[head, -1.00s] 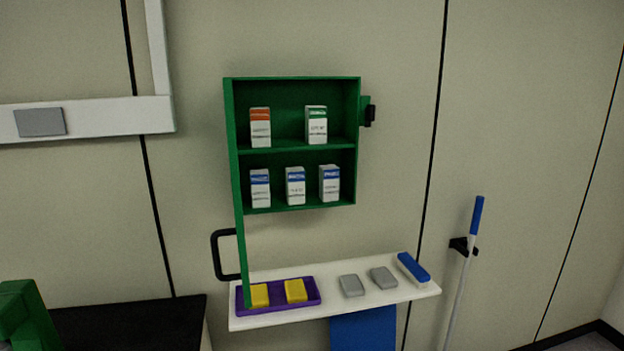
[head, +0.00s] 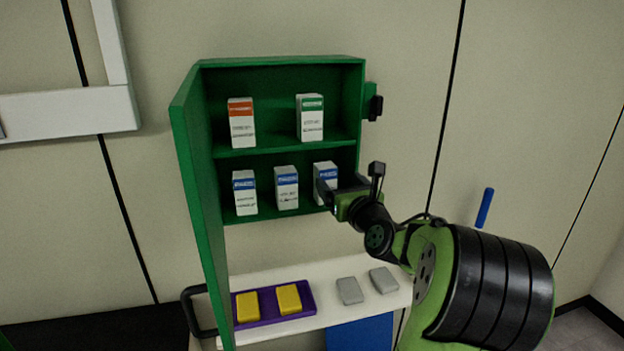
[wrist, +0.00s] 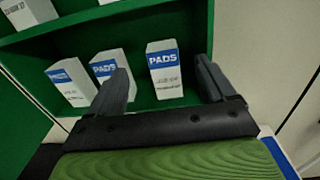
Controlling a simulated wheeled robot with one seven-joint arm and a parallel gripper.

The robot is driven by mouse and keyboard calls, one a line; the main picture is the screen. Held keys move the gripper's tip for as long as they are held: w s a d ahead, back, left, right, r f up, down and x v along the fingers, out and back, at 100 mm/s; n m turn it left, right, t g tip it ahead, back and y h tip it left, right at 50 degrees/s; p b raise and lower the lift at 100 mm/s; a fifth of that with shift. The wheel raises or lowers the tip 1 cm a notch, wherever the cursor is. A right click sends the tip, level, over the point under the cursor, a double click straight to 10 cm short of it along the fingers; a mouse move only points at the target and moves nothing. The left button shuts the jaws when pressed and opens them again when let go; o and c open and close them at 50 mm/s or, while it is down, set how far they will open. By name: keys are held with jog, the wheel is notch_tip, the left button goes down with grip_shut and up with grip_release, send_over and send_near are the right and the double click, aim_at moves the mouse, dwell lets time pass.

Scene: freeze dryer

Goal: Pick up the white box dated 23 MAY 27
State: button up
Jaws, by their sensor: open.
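Three white boxes with blue top bands stand upright on the lower shelf of a green cabinet: left (head: 244,194), middle (head: 286,188) and right (head: 325,170). In the wrist view the right box (wrist: 165,72) and the middle box (wrist: 106,66) read "PADS"; their dates are too small to read. I cannot tell which is dated 23 MAY 27. My gripper (head: 350,182) is open and empty in front of the right box, which it partly hides in the head view. In the wrist view the right box appears between the two fingers (wrist: 162,66), apparently clear of both.
On the upper shelf stand a red-banded box (head: 241,124) and a green-banded box (head: 310,119). The open cabinet door (head: 203,200) is on the left. Below, a white shelf (head: 330,308) holds a purple tray (head: 312,296) with yellow blocks and two grey blocks (head: 350,290).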

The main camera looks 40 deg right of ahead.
aim_at(322, 163)
jog(key=x, duration=0.4)
jog(key=p+x, duration=0.1)
jog(key=x, duration=0.7)
jog(key=shift+w+d+f, duration=0.2)
jog(key=shift+d+f, duration=0.1)
jog(key=shift+f, duration=0.1)
jog(key=shift+s+a+r, duration=0.1)
jog(key=shift+s+a, duration=0.05)
jog(key=shift+s, duration=0.05)
jog(key=shift+c, duration=0.8)
jog(key=c, duration=0.9)
jog(key=shift+r, duration=0.1)
